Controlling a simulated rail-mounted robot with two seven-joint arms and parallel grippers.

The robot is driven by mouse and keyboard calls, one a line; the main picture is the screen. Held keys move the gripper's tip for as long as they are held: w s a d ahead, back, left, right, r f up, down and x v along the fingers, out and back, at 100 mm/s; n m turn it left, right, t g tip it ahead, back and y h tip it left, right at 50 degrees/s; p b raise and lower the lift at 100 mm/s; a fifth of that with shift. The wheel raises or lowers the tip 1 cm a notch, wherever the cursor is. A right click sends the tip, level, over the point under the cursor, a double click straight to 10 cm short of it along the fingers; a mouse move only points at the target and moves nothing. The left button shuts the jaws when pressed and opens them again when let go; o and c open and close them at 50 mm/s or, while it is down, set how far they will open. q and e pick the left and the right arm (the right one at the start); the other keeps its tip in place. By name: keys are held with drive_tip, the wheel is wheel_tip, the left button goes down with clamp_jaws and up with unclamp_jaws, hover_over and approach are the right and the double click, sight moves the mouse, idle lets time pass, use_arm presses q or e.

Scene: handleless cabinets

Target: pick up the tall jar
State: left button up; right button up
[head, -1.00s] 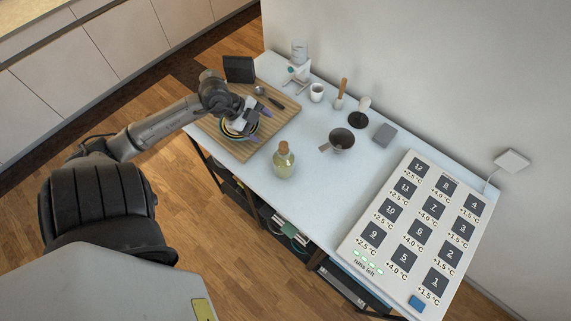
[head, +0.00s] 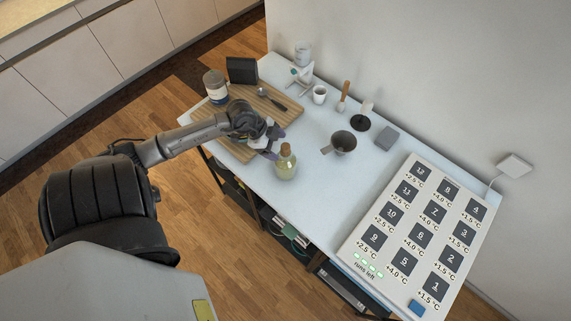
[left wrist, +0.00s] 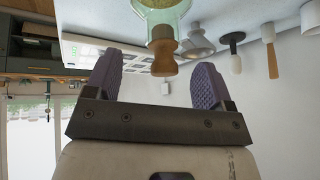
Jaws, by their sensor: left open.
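A corked glass jar (head: 286,168) with yellowish-green contents stands upright near the front edge of the table. My left gripper (head: 273,143) is open just to its left. In the left wrist view the cork (left wrist: 165,57) shows between the two purple fingers of my left gripper (left wrist: 157,78), farther out, with the glass jar (left wrist: 160,12) at the top edge. I cannot tell whether a finger touches it. My right gripper is not in view.
A wooden board (head: 262,107) lies left, partly under my arm, with a spoon on it. A dark bowl with a handle (head: 343,142), a white cup (head: 320,94) and a large panel (head: 415,230) are on the table (head: 310,200). The surface right of the corked jar is clear.

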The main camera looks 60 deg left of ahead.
sight(282, 151)
use_arm(q)
drive_tip(key=shift+p+x, duration=0.3)
drive_tip(key=shift+x, duration=2.35)
drive_tip(key=shift+a, duration=0.15)
drive_tip(key=shift+c, duration=0.2)
drive_tip(key=shift+s, duration=0.1)
clamp_jaws()
